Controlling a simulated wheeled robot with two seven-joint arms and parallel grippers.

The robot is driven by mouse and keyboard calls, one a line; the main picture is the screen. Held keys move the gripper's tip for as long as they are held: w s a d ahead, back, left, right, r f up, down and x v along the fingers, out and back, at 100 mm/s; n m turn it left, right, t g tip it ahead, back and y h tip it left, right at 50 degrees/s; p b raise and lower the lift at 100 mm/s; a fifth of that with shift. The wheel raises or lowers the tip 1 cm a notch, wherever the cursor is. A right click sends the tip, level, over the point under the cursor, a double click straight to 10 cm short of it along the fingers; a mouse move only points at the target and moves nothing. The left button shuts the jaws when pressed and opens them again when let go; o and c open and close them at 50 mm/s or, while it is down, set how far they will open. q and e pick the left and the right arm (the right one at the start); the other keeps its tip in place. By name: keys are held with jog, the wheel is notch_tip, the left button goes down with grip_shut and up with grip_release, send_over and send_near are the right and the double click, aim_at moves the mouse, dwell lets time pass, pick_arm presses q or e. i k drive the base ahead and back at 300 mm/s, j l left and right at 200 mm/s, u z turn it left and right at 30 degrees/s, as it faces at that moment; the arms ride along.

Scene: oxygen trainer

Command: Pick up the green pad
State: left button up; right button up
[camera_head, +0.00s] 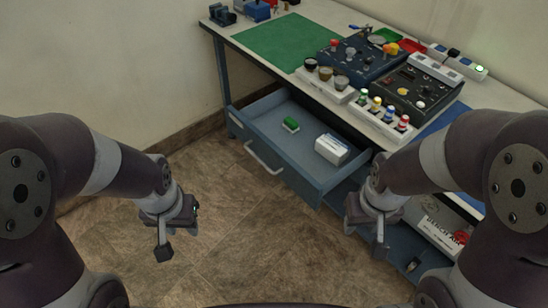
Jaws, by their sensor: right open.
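A small green pad (290,125) with a paler lower edge lies in the open blue drawer (263,119), toward its left side. My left gripper (170,236) hangs over the floor, left of the drawer and apart from it; its fingers are too small and dark to tell whether they are open. My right gripper (367,236) is open, in front of the bench to the right of the drawer, with nothing seen in it. Neither gripper touches the pad.
A white box (331,149) lies in the drawer right of the pad. The drawer handle (264,158) faces the floor. On the bench top are a large flat green mat (270,43), dark control panels (363,60) and jars. The floor left of the drawer is clear.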

aim_at(290, 124)
jog(key=z, duration=1.1)
jog(key=i+j+u, duration=0.15)
jog(key=u, duration=0.75)
jog(key=i+j+u, duration=0.2)
jog(key=i+j, duration=1)
jog(key=i, duration=0.15)
